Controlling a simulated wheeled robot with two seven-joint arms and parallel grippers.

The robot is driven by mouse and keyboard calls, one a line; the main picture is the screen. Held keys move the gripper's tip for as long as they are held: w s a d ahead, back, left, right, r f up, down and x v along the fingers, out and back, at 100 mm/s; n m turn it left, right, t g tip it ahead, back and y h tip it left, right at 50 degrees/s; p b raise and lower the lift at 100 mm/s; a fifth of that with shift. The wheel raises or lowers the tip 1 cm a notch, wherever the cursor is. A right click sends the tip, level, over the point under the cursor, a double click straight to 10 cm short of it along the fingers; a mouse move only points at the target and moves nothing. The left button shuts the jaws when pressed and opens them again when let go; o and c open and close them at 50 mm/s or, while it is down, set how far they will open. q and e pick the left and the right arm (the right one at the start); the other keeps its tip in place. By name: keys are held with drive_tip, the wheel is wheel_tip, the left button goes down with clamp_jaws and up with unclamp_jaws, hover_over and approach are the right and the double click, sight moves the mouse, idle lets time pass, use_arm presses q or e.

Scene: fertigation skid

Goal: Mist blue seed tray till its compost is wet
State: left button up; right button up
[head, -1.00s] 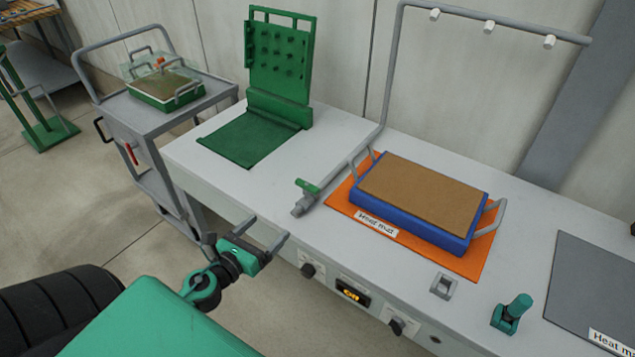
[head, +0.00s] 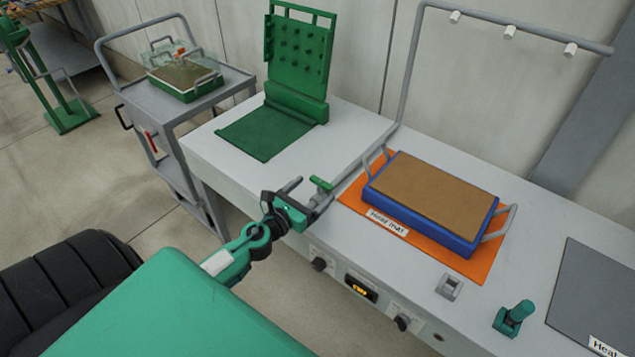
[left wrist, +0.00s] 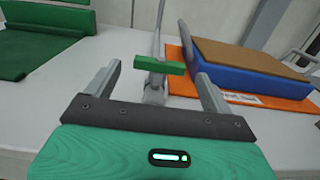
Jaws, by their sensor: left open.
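The blue seed tray (head: 425,222) sits on an orange heat mat (head: 483,262) on the bench, filled with even light-brown compost (head: 432,192). A grey mist pipe (head: 408,75) rises behind it, with several white nozzles (head: 510,32) on a bar overhead; no spray shows. The pipe's green valve handle (head: 321,184) is at the bench's front; it also shows in the left wrist view (left wrist: 160,66). My left gripper (head: 308,191) is open and empty, just in front of the handle. In the left wrist view the handle lies beyond and between the fingertips (left wrist: 158,85). My right gripper is not in view.
A green pegboard stand (head: 298,60) and green mat (head: 262,135) are on the left of the bench. A trolley (head: 160,105) with a lidded green tray (head: 190,85) stands further left. A dark heat mat (head: 595,285) lies at right. Knobs and a display (head: 361,288) line the bench front.

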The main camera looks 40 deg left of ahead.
sight(321, 186)
use_arm(q)
drive_tip(key=shift+w+d, duration=0.1)
drive_tip(key=shift+w, duration=1.35)
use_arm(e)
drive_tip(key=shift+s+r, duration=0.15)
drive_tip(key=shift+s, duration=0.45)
use_arm(q)
drive_tip(key=c, duration=1)
drive_tip(key=shift+p, duration=0.3)
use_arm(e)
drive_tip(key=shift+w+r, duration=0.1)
